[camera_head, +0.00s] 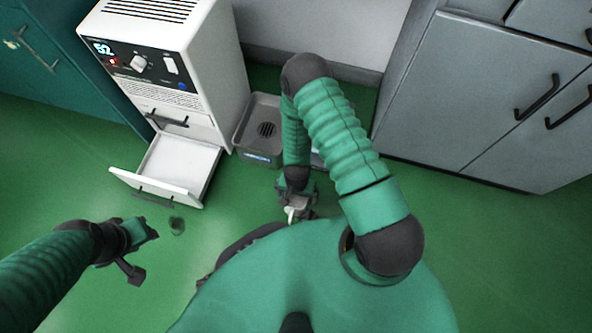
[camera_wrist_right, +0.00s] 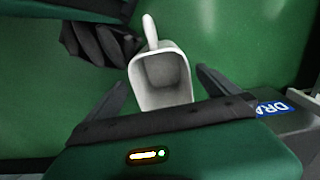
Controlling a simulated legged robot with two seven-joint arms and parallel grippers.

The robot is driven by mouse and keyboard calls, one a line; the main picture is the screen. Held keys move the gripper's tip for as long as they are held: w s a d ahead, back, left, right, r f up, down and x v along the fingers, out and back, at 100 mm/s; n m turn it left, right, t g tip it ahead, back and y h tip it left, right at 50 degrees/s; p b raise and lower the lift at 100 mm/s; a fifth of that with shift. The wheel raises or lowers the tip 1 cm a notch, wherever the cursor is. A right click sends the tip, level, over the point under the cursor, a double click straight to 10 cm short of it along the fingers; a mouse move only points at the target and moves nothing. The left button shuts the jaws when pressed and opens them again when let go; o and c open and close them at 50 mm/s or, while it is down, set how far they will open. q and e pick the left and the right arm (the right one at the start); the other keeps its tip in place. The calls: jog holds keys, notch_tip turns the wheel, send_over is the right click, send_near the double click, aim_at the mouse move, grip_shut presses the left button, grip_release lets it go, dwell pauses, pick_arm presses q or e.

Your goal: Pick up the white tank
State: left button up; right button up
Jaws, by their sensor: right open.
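A white open container with a handle, which looks like the white tank (camera_wrist_right: 163,80), is in the middle of the right wrist view. Its open mouth faces my right gripper (camera_wrist_right: 161,77). That gripper is open, with one finger at each side of the container; I cannot tell whether they touch it. In the head view my right gripper (camera_head: 297,203) is low, close to my body, with a small white part of the container (camera_head: 291,214) showing under it. My left gripper (camera_head: 143,254) is above the floor at lower left, with no object visible in it; its jaw state is unclear.
A white machine (camera_head: 185,60) with a display stands at upper left, its lower white drawer (camera_head: 180,157) pulled out. A grey drain basin (camera_head: 245,135) stands beside it. Grey cabinets (camera_head: 480,90) are at right. A dark wet-looking spot (camera_head: 177,226) lies on the green floor.

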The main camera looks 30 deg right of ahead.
notch_tip(320, 180, down, 6)
jog(key=b, duration=0.5)
jog(key=shift+w+d, duration=0.1)
jog(key=shift+r, duration=0.15)
jog(key=c, duration=1.5)
